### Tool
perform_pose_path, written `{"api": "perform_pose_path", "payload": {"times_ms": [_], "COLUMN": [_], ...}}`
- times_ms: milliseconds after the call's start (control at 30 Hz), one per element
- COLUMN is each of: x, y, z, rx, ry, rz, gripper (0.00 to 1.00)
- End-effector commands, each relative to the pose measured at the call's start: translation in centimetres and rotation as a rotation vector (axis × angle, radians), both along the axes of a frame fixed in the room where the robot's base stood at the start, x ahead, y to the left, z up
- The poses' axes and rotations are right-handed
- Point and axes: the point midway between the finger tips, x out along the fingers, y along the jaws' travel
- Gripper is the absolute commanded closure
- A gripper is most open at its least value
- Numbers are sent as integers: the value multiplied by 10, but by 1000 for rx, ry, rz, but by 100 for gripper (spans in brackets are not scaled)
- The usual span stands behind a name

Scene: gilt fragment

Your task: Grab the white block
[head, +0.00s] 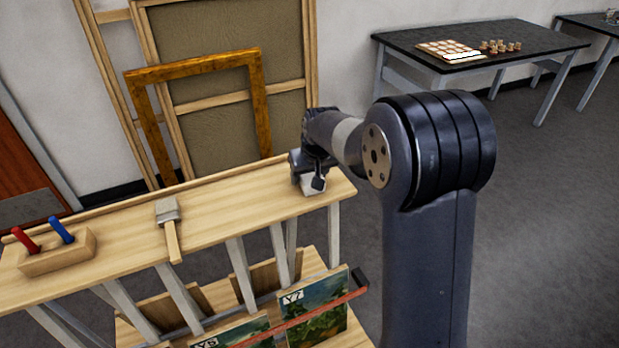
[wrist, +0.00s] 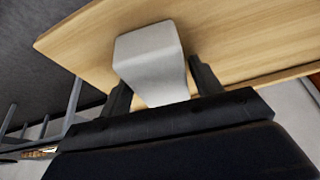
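The white block (wrist: 150,60) stands near the end of the light wooden bench top (wrist: 235,35). In the head view the block (head: 314,187) shows just below my gripper (head: 310,173), which covers part of it. In the wrist view the block is between the two dark fingers of my gripper (wrist: 162,86), one on each side. The fingertips are close to its sides, but I cannot tell whether they touch it. The block appears to rest on the wood.
On the bench are a brush (head: 169,225) and a wooden holder (head: 57,254) with red and blue handles. Painted panels (head: 318,305) stand in the rack below. A gilt frame (head: 262,105) leans behind. A dark table (head: 400,45) stands at the back right, with clear floor before it.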

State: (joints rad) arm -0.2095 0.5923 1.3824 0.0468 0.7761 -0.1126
Motion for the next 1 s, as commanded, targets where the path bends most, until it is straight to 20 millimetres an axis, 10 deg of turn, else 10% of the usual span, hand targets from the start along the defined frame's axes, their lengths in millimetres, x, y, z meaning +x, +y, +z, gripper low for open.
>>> {"api": "perform_pose_path", "payload": {"times_ms": [400, 667, 1000], "x": [0, 0, 1], "y": [0, 0, 0], "z": [0, 3, 61], "rx": [0, 0, 1], "ry": [0, -1, -7], "rz": [0, 0, 1], "gripper": [72, 72, 72]}}
